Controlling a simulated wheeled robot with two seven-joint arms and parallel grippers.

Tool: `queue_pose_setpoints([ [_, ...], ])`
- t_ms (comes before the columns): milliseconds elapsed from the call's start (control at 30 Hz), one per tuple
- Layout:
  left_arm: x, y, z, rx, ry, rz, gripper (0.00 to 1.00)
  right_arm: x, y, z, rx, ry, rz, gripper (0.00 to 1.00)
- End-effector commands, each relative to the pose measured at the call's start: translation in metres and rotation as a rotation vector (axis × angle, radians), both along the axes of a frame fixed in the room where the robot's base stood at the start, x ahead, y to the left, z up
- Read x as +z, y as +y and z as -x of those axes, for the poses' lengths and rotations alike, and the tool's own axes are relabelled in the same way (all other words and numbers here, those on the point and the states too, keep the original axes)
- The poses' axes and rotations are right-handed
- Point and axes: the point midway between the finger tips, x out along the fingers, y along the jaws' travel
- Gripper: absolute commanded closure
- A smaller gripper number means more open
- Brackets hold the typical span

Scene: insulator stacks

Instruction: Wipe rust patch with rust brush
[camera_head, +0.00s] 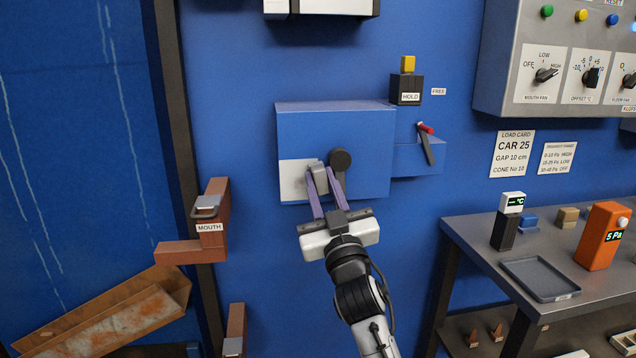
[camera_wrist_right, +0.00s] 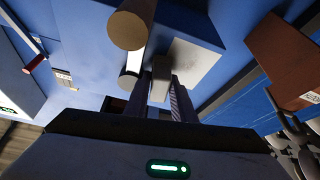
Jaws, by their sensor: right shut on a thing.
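My right gripper (camera_head: 322,178) is in front of a blue wall box (camera_head: 335,125), with its fingers pointing up at the box's lower part. It is shut on a small grey block-like piece (camera_head: 317,180), which also shows between the fingers in the right wrist view (camera_wrist_right: 160,80). The piece is in front of a white plate (camera_head: 293,180) on the box; I cannot tell whether it is fixed there. A dark round knob (camera_head: 340,159) is just right of the fingers. A trough with rusty staining (camera_head: 120,325) lies at the lower left. I cannot make out a rust brush. My left gripper is not in view.
A brown bracket marked MOUTH (camera_head: 214,227) projects left of the box. A red-tipped lever (camera_head: 427,145) is to its right. A metal table (camera_head: 480,240) at right carries a grey tray (camera_head: 541,278) and an orange meter (camera_head: 603,237).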

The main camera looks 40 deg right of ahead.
Motion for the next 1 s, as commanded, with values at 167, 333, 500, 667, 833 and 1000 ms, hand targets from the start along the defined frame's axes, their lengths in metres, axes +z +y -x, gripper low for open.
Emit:
queue_pose_setpoints([
  [167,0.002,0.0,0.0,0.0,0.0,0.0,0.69,-0.001,0.006,0.008,0.002,0.002,-0.002,0.95],
  [333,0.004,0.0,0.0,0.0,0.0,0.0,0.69,0.0,0.015,0.023,0.002,0.0,-0.003,0.95],
  [500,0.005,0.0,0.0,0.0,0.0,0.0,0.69,-0.001,0.024,0.038,0.003,0.0,-0.001,0.95],
  [667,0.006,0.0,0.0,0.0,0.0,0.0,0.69,0.0,0.031,0.048,0.003,0.0,-0.001,0.95],
  [833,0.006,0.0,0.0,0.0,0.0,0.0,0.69,-0.001,0.033,0.051,0.002,0.001,-0.005,0.95],
  [1000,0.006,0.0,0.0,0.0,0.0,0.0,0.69,-0.003,0.033,0.051,0.003,0.004,-0.006,0.95],
])
